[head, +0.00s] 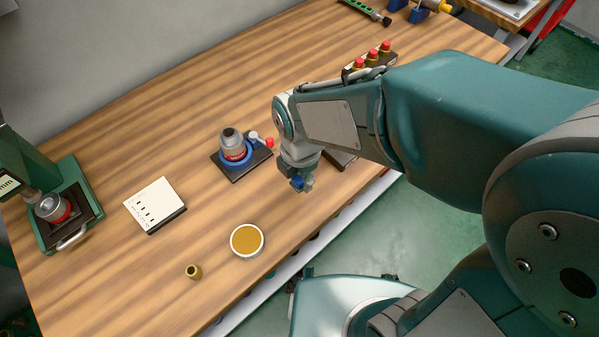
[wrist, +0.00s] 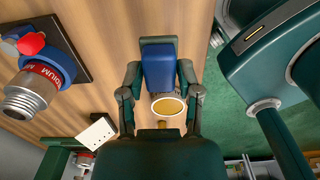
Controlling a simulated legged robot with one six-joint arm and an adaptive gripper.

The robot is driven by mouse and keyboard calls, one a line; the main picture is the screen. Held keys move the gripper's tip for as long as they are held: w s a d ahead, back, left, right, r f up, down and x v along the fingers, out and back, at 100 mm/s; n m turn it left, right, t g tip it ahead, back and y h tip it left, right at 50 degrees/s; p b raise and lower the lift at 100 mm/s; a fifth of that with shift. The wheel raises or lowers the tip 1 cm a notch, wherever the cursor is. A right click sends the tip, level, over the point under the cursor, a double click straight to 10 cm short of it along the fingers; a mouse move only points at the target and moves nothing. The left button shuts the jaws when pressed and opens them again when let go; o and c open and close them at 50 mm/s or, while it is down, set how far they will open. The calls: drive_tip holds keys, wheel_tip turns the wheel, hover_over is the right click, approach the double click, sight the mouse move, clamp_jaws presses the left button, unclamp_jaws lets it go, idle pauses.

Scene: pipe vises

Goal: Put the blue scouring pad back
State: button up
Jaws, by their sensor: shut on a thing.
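The blue scouring pad (wrist: 158,68) is between the two fingers of my gripper (wrist: 159,88) in the wrist view. A dark strip shows along its upper edge there. In the head view, only a small bit of the blue pad (head: 297,184) shows below my gripper (head: 302,184), near the front edge of the table. My gripper is shut on the pad and appears to hold it above the wood. My wrist hides part of a dark flat thing (head: 343,161) just behind and to the right; I cannot tell what it is.
A blue vise (head: 248,161) on a dark plate holds a red-labelled grey fitting (head: 233,145). A round dish (head: 247,240), a small brass ring (head: 193,272) and a white notepad (head: 153,203) lie left. A green machine (head: 72,200) stands far left. Red-topped pieces (head: 371,58) stand behind my arm.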

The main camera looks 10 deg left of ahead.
drive_tip(key=w+f, duration=0.2)
drive_tip(key=f, duration=0.1)
drive_tip(key=shift+w+a+f, duration=0.25)
drive_tip(key=shift+w+a, duration=0.1)
drive_tip(key=shift+w+a+f, duration=0.15)
drive_tip(key=shift+a+f, duration=0.05)
drive_tip(key=f, duration=0.1)
drive_tip(key=w+f, duration=0.1)
drive_tip(key=f, duration=0.1)
drive_tip(key=shift+w+d+f, duration=0.1)
drive_tip(key=shift+f, duration=0.35)
drive_tip(key=shift+f, duration=0.1)
drive_tip(key=o, duration=1)
wheel_tip(320, 180, up, 11)
drive_tip(key=shift+f, duration=0.15)
